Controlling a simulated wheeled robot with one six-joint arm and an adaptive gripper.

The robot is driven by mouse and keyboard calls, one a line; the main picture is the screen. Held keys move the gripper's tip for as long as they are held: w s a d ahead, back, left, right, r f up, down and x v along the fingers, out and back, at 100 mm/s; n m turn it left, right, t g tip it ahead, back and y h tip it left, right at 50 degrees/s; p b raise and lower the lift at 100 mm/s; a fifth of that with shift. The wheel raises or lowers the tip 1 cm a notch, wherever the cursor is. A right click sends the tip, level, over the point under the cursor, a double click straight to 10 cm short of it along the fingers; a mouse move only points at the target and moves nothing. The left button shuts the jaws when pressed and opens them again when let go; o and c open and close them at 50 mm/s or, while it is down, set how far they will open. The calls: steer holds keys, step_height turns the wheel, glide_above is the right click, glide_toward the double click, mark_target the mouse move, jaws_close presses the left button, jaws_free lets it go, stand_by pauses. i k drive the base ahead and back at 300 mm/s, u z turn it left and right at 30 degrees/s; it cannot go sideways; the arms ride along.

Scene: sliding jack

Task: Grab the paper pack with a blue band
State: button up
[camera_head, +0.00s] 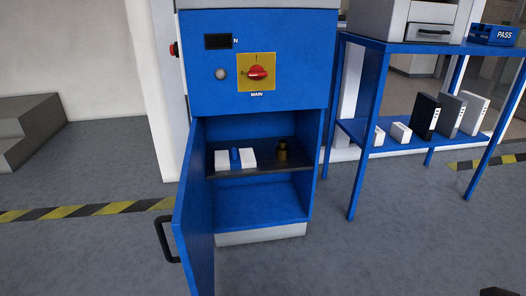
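A small white pack with a blue band (248,158) across its middle lies on the dark shelf (265,169) inside the open blue cabinet (318,170). It is on the left part of the shelf, near the front. A small dark brass-coloured object (281,150) stands to its right, apart from it. My gripper cannot be made out in this view. Only a dark shape shows at the bottom right corner, too little to tell what it is.
The cabinet door (194,220) is swung open towards me on the left, with a black handle (163,240). A blue table (372,122) stands to the right, with several white and dark boxes on its lower shelf. The floor before the cabinet is clear.

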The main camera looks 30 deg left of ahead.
mark_target(235, 159)
steer(key=u, duration=0.1)
steer(key=i, duration=0.75)
steer(key=u, duration=0.75)
steer(key=i, duration=0.55)
steer(key=u, duration=0.4)
